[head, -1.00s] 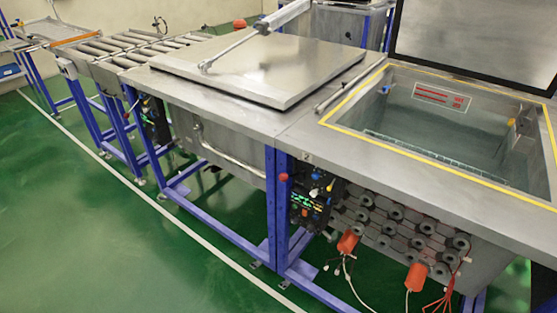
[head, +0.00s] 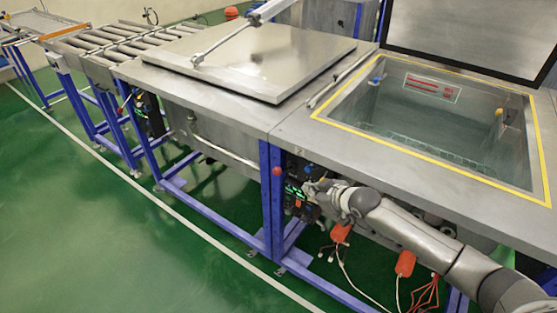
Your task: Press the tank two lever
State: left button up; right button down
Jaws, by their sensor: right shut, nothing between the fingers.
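My right gripper (head: 316,187) is shut and empty. Its arm comes in from the lower right, and its fingertips are in front of the dark control panel (head: 296,192) under the tank top. Whether they touch the panel I cannot tell. The gripper hides much of the panel's right part, and no lever can be made out clearly there. A red knob (head: 277,171) on the blue post is left of the gripper, apart from it. The tank with the open lid (head: 455,38) is above the arm; the other tank's lid (head: 255,55) is shut. My left gripper is out of view.
Orange-red units (head: 404,263) with hanging cables are below my right arm. The steel tank top edge (head: 385,176) runs just above the gripper and forearm. A roller conveyor (head: 110,45) stands at the far left. The green floor (head: 110,245) at left is clear.

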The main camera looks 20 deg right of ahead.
aim_at(278, 168)
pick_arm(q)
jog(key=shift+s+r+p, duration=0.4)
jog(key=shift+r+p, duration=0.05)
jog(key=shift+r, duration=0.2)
pick_arm(e)
jog(key=s+a+r+n+y, duration=0.1)
jog(key=a+r, duration=0.1)
jog(key=r, duration=0.6)
jog(key=s+a+r+n+y, duration=0.1)
jog(key=a+r+n, duration=0.1)
jog(key=r, duration=0.6)
jog(key=shift+s+a+r, duration=0.35)
jog(key=shift+a, duration=0.3)
jog(key=shift+w, duration=0.2)
